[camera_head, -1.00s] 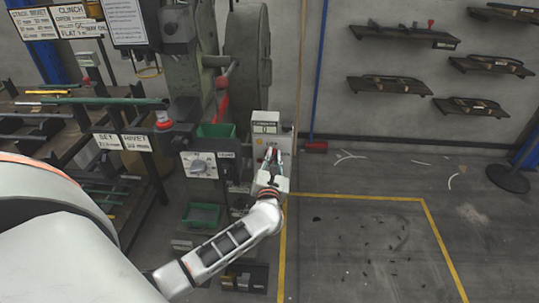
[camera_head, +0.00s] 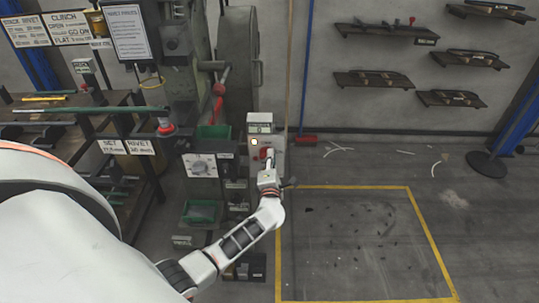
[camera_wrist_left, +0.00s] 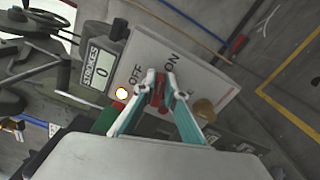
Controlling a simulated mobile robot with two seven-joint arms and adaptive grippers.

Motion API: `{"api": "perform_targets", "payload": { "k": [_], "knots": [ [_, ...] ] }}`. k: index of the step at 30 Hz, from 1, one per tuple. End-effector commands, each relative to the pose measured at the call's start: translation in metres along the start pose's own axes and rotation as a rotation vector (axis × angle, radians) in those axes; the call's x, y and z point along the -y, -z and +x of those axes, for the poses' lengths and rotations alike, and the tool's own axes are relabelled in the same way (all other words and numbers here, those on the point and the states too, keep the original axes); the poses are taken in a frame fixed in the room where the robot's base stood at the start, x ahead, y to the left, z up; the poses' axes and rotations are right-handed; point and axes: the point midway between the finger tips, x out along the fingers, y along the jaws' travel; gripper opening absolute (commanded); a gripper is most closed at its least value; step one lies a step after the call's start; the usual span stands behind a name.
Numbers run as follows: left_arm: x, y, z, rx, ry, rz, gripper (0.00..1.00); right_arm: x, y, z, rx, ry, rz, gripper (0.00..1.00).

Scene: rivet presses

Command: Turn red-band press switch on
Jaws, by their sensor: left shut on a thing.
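The switch box (camera_head: 262,128) is white-grey and stands on the right side of the press (camera_head: 178,85). In the left wrist view, the box face (camera_wrist_left: 190,58) reads OFF and ON, with a lit lamp (camera_wrist_left: 122,93) beside it. The red switch handle (camera_wrist_left: 162,91) is between my left gripper's fingertips (camera_wrist_left: 163,82), which are shut on it; its exact angle is partly hidden by the fingers. In the head view, my left gripper (camera_head: 268,155) reaches up to the box front. My right gripper is in neither view.
A strokes counter (camera_wrist_left: 97,75) beside the box shows 0. A red lever (camera_head: 218,90) stands left of the box. A bench with rods (camera_head: 80,110) is at left. The yellow-marked floor (camera_head: 360,240) at right is mostly clear. Shelves (camera_head: 375,80) hang on the wall.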

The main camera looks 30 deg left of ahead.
Motion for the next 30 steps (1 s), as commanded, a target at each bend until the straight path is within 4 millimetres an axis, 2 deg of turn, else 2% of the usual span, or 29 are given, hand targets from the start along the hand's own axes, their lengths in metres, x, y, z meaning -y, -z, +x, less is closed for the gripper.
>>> {"api": "perform_targets", "payload": {
  "k": [12,30],
  "knots": [
    [0.0049,0.0002,-0.0005,-0.001,0.002,0.243,0.00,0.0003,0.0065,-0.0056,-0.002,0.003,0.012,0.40],
    [0.0076,0.0012,-0.0009,0.000,0.002,0.302,0.00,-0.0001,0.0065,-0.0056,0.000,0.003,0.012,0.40]
  ]
}}
